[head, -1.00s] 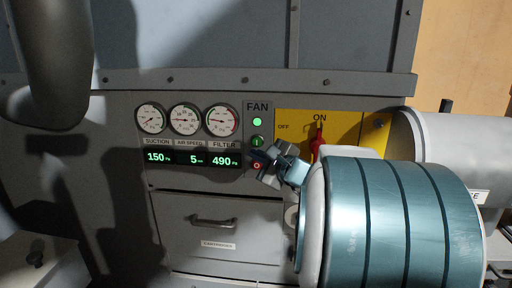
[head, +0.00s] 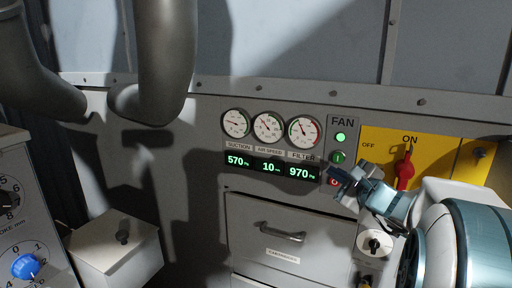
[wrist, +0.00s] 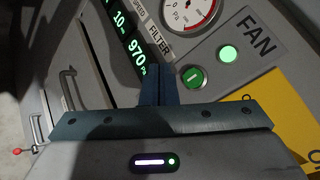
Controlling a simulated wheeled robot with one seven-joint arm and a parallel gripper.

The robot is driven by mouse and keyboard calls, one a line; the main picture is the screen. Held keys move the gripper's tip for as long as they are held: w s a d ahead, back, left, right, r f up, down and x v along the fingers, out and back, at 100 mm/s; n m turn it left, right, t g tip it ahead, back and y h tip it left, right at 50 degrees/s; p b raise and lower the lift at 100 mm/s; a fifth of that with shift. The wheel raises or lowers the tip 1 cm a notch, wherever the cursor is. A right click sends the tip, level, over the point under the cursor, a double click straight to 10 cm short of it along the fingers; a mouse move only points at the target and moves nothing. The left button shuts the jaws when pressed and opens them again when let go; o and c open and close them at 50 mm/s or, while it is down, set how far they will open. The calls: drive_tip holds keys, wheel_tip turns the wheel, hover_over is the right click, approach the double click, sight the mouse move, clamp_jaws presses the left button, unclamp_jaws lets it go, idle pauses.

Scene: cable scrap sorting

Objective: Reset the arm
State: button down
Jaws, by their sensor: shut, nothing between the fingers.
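My gripper (head: 337,177) is in front of the fan panel, its tips beside the fan buttons in the head view. In the wrist view its fingers (wrist: 159,72) are together with nothing between them, just left of the green fan button (wrist: 193,77). I cannot tell whether the tips touch the panel. The green fan lamp (head: 341,137) is lit. The red fan button (head: 333,182) shows close to the fingertips. The displays (head: 268,167) read 570, 10 and 970.
A red switch handle (head: 405,170) on a yellow plate points up to ON, right of the fan panel. Below the displays is a drawer with a handle (head: 282,232). A box with a blue knob (head: 26,266) stands at left. Grey ducts (head: 165,60) hang at upper left.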

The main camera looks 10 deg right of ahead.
drive_tip(key=s+a+f+n+g+y, duration=0.2)
drive_tip(key=s+a+f+n+g, duration=0.35)
drive_tip(key=a, duration=0.35)
drive_tip(key=s+a+f+n+g+y, duration=0.1)
drive_tip(key=s+a+f+n+g, duration=0.3)
drive_tip(key=s+a+n, duration=0.4)
drive_tip(key=s+d+f+n+g+h, duration=0.1)
drive_tip(key=s+f+n+g+h, duration=0.3)
drive_tip(key=s+n, duration=0.6)
drive_tip(key=shift+d+f+h, duration=0.25)
drive_tip(key=shift+f+h, duration=1.05)
drive_tip(key=shift+f, duration=0.15)
